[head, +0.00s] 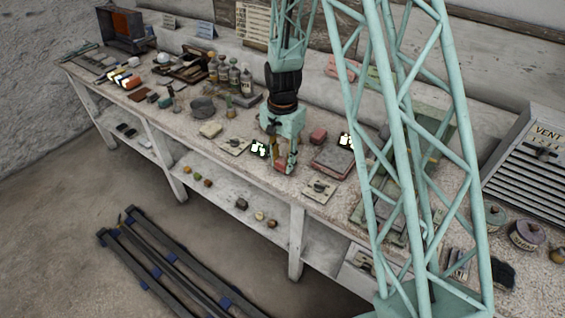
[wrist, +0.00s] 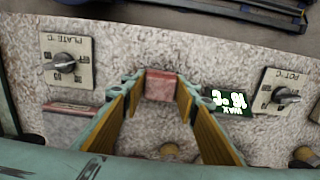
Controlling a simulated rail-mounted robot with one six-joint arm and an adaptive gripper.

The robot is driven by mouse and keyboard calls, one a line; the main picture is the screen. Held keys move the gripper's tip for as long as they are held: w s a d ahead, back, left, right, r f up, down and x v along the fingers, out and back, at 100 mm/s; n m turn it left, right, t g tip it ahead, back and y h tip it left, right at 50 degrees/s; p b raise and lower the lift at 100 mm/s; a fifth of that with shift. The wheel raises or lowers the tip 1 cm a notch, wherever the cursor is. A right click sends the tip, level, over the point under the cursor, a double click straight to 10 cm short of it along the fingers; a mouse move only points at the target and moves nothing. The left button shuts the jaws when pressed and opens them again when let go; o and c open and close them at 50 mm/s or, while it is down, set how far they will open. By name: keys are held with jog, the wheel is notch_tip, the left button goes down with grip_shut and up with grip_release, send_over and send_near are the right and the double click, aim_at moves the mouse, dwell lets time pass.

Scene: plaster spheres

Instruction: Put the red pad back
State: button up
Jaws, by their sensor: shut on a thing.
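The red pad (wrist: 161,85) is a small red block. In the wrist view it sits between the tips of my gripper (wrist: 160,97), which is shut on it. In the head view my gripper (head: 286,167) points down over the front middle of the bench, between the two dial plates. A little red of the pad shows between the fingers there, mostly hidden. I cannot tell whether the pad touches the bench top. Another reddish block (head: 318,135) lies behind and to the right of my gripper.
The pot dial plate (wrist: 284,92), a lit wax display (wrist: 230,101) and the plate dial plate (wrist: 66,58) flank my gripper. A dark red flat plate (head: 332,161) lies to its right. Bottles (head: 234,78) stand behind left. The bench's front edge is close.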

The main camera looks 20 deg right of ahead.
aim_at(283, 160)
jog(key=shift+f, duration=0.1)
dwell(0.3)
jog(key=o, duration=0.8)
jog(key=shift+r, duration=0.2)
jog(key=shift+r+p, duration=0.7)
jog(key=shift+r, duration=5.25)
